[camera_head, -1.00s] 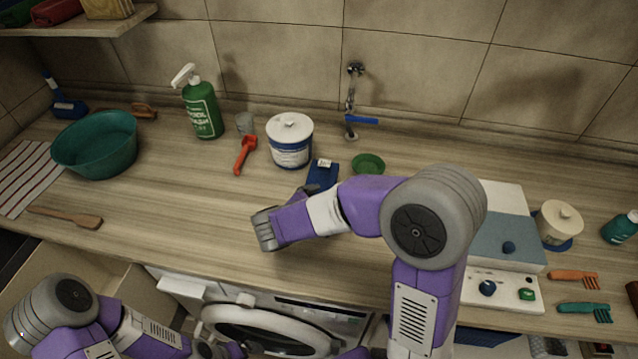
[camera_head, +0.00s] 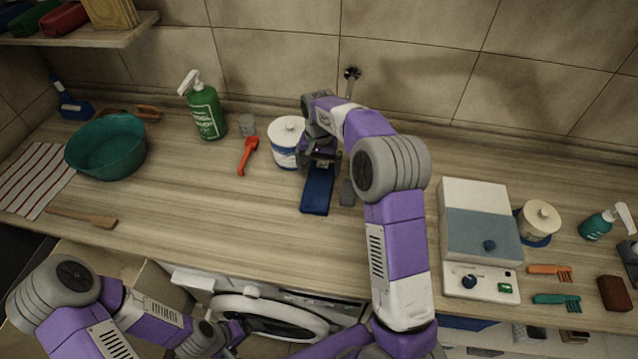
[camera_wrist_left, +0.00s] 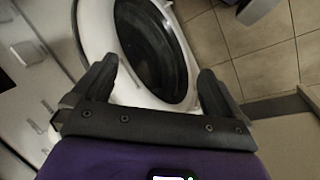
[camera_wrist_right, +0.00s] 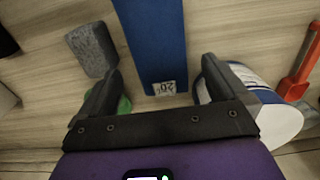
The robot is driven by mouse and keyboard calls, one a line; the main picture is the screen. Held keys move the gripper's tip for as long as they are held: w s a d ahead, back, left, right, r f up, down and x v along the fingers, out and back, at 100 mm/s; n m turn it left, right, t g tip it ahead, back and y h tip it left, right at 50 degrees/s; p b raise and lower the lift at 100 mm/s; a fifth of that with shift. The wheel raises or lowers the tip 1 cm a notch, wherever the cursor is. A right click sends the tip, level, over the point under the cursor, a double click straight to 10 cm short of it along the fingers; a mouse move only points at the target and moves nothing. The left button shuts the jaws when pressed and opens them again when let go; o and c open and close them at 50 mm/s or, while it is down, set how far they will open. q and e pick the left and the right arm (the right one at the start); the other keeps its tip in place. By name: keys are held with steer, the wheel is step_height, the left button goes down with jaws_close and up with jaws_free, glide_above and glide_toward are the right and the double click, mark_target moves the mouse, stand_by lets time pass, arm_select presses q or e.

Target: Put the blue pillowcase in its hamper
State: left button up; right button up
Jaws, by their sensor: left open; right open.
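A flat blue piece with a small white label (camera_head: 318,192) lies on the counter; I cannot tell whether it is the pillowcase. My right gripper (camera_head: 319,162) is open above its labelled end. In the right wrist view the blue piece (camera_wrist_right: 153,35) lies between and beyond the open fingers (camera_wrist_right: 158,75), with no visible grip. My left gripper is low in front of the washing machine; in its wrist view the open fingers (camera_wrist_left: 157,70) are empty, with the round door (camera_wrist_left: 150,50) beyond. I cannot make out a hamper for certain.
A white-and-blue tub (camera_head: 286,145) stands close left of my right gripper, and a grey block (camera_head: 347,192) lies right of the blue piece. A scale (camera_head: 478,235) is further right. A teal basin (camera_head: 106,146) is at left. The counter's left middle is clear.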

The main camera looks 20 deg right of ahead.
mark_target(319, 181)
steer(key=f, duration=0.6)
steer(key=shift+s+a+f+b, duration=0.1)
steer(key=shift+s+f+b, duration=0.1)
steer(key=shift+s+b, duration=0.15)
steer(key=shift+c, duration=0.5)
steer(key=shift+r, duration=0.1)
steer(key=c, duration=1)
steer(key=shift+r, duration=0.1)
